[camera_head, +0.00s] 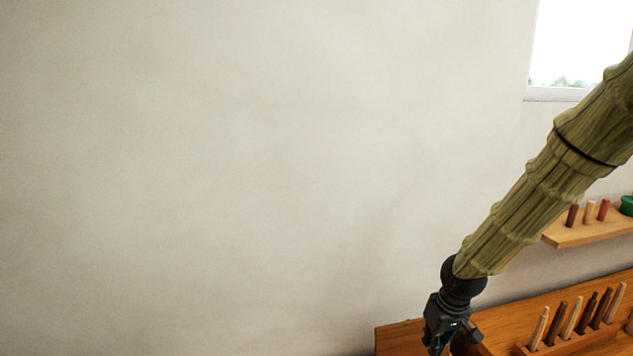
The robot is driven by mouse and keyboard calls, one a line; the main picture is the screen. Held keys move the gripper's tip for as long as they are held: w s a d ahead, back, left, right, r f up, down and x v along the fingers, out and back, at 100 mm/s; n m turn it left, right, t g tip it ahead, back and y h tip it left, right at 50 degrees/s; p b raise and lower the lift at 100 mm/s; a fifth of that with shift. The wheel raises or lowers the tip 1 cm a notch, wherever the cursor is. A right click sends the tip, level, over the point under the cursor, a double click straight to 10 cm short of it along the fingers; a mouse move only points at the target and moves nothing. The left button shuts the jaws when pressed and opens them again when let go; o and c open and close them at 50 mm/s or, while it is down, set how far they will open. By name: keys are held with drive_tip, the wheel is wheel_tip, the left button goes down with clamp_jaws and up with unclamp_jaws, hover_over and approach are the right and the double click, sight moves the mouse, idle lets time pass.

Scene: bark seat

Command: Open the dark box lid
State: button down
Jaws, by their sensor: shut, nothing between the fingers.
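My gripper (438,344) points down at the bottom edge of the head view, over the left part of a wooden bench. Its jaws are shut and appear empty, with the tips close to the frame's lower edge. A small dark brown shape (466,348) shows just right of the gripper. It is mostly hidden by the gripper and cut off by the frame, so I cannot tell whether it is the dark box. No lid can be made out.
The orange-brown bench (398,338) runs along the bottom right. A wooden rack (570,346) holds several upright sticks. A wall shelf (575,236) carries pegs and a green item (627,206). A window (575,45) is at top right. The left side is bare wall.

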drive_tip(key=s+a+f+m+g+y, duration=0.1)
drive_tip(key=s+a+f, duration=0.1)
drive_tip(key=s+f, duration=0.6)
drive_tip(key=s+a+f, duration=0.3)
drive_tip(key=f, duration=0.8)
drive_tip(key=s+f+m, duration=0.1)
drive_tip(key=s+f, duration=0.3)
drive_tip(key=s, duration=0.4)
drive_tip(key=s+f+g+h, duration=0.1)
drive_tip(key=s+f, duration=0.3)
drive_tip(key=s, duration=0.3)
drive_tip(key=s+f+m, duration=0.1)
drive_tip(key=s+f, duration=0.4)
drive_tip(key=s, duration=0.3)
wheel_tip(320, 180, down, 11)
drive_tip(key=b, duration=1.1)
drive_tip(key=shift+w+d+h, duration=0.15)
drive_tip(key=shift+d+h, duration=0.15)
drive_tip(key=shift+d, duration=0.1)
drive_tip(key=shift+r, duration=0.15)
